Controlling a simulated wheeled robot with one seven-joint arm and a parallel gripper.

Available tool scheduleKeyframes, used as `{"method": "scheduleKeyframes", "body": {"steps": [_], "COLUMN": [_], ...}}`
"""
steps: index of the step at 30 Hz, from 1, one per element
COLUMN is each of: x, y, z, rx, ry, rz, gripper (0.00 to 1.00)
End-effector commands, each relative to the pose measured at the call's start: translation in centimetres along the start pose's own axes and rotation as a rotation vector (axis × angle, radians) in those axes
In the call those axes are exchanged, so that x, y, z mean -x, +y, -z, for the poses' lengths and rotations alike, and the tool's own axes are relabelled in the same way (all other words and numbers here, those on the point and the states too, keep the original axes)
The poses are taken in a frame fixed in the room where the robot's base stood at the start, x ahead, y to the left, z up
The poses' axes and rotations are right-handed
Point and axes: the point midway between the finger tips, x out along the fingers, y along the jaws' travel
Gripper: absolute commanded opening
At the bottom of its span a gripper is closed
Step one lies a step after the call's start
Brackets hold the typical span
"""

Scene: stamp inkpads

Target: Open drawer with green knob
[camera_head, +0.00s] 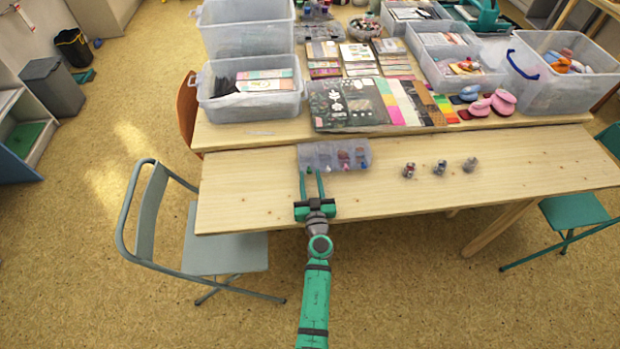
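A small translucent grey drawer unit (333,150) stands on the front wooden table. Its front faces me and shows a few coloured knobs. The green knob (310,170) is at the unit's left end. A red knob (344,166) and a blue one are further right. My gripper (312,172) reaches over the table from the front, with its two green fingers apart and pointing at the left end of the unit. The green knob shows between the fingertips; whether they touch it I cannot tell. The drawer behind the green knob looks closed, but it is small to judge.
Three small stamp-like items (440,168) stand to the right on the front table (250,185). Behind are paper pads (345,105), clear bins (248,90) and pink punches (503,102). A grey folding chair (225,252) is at the left. The tabletop left of my gripper is clear.

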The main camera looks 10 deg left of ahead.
Motion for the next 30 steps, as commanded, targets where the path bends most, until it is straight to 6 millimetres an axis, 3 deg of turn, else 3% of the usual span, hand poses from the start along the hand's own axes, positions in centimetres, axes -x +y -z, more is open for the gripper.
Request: {"method": "scheduleKeyframes", "body": {"steps": [8, 13, 22, 30], "x": [-0.1, -0.1, 0.4, 4.5], "y": [-0.1, -0.1, -0.1, -0.1], "z": [0.0, 0.0, -0.1, -0.1], "rx": [0.000, 0.000, -0.001, -0.003], "ry": [0.000, 0.000, 0.000, -0.001], "rz": [0.001, 0.002, 0.002, 0.001], "gripper": [0.33, 0.00, 0.00, 0.00]}}
